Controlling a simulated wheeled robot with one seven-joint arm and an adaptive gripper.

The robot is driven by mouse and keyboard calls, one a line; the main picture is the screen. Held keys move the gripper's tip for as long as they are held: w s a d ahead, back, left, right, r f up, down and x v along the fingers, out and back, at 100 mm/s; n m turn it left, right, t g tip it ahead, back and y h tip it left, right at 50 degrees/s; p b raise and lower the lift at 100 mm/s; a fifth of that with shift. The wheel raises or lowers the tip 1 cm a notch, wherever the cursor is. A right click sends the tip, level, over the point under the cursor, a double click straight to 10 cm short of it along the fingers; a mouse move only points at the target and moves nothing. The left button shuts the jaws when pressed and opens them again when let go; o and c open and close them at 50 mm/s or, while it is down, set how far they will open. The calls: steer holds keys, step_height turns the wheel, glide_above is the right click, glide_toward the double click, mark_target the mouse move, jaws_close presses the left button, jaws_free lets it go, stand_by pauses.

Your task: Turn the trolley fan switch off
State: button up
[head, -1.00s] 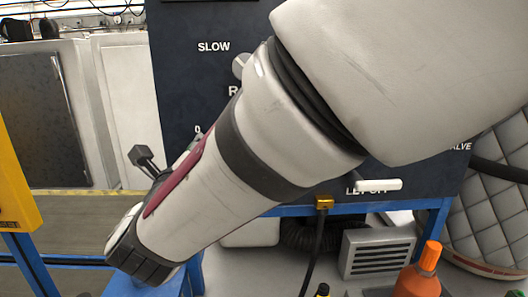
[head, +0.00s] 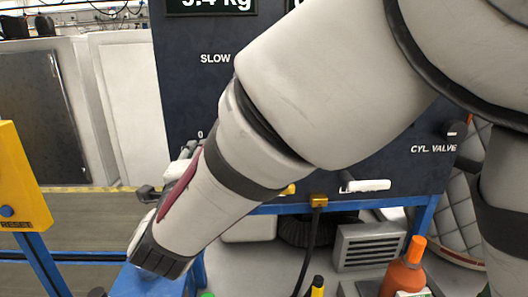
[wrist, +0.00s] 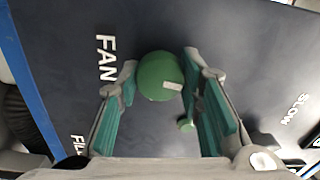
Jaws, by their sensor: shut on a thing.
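The fan switch is a round green knob (wrist: 158,84) with a small white mark, on the dark panel beside the word FAN in the wrist view. My gripper (wrist: 160,72) has its two teal-padded fingers on either side of the knob and is shut on it. In the head view the wrist end of my arm (head: 205,185) reaches down and left in front of the panel (head: 190,90). My arm hides the knob there, and my fingers are mostly hidden.
In the head view a white lever (head: 366,185) sticks out low on the panel. An orange bottle (head: 404,272) stands at lower right. A yellow box (head: 20,180) is at left.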

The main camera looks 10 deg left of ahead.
steer(key=shift+n+p, duration=0.4)
steer(key=shift+n, duration=0.4)
steer(key=shift+f, duration=0.1)
steer(key=o, duration=1.2)
steer(key=shift+c, duration=0.2)
steer(key=shift+s, duration=0.1)
steer(key=v, duration=1.2)
steer(key=shift+s+a, duration=0.1)
steer(key=shift+a, duration=0.05)
